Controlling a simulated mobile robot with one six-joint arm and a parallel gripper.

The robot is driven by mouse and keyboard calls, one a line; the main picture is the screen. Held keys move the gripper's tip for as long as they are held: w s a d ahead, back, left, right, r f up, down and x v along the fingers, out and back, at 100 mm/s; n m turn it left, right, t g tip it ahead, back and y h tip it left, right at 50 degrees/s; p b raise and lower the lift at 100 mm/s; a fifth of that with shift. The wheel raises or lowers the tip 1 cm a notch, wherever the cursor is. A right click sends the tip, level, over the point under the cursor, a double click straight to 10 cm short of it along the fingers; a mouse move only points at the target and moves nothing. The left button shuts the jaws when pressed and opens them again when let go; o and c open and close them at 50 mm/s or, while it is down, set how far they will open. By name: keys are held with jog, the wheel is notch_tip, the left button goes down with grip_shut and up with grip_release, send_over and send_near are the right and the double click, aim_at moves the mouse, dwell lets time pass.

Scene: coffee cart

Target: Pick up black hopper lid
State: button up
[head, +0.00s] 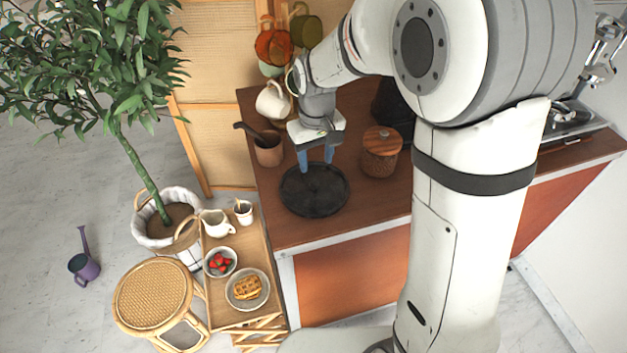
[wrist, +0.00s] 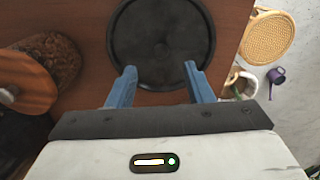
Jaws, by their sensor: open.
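The black hopper lid (head: 314,196) is a round, dark disc lying flat on the brown counter. In the wrist view the lid (wrist: 162,40) fills the top middle, with a raised ring near its rim. My gripper (head: 317,165) has blue fingers and is above the lid's far edge, pointing down. In the wrist view my gripper (wrist: 159,72) is open, with its two fingertips apart over the lid's near part. I cannot tell the exact height of the fingertips above the lid.
A jar with a wooden lid (head: 380,152) stands right of the black lid. A brown cup with a handle (head: 268,150) and a cream pitcher (head: 273,101) stand at the back left. The counter (head: 290,235) is clear in front. A low wooden cart (head: 253,238) with dishes stands left.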

aim_at(314, 182)
jog(key=shift+w+a+f, duration=0.1)
jog(key=shift+a+f, duration=0.1)
jog(key=shift+f, duration=0.25)
jog(key=f, duration=0.2)
jog(key=f+p, duration=0.1)
jog(key=f, duration=0.4)
jog(key=shift+w+f, duration=0.2)
jog(key=shift+w, duration=0.05)
jog(key=shift+c, duration=0.5)
grip_shut()
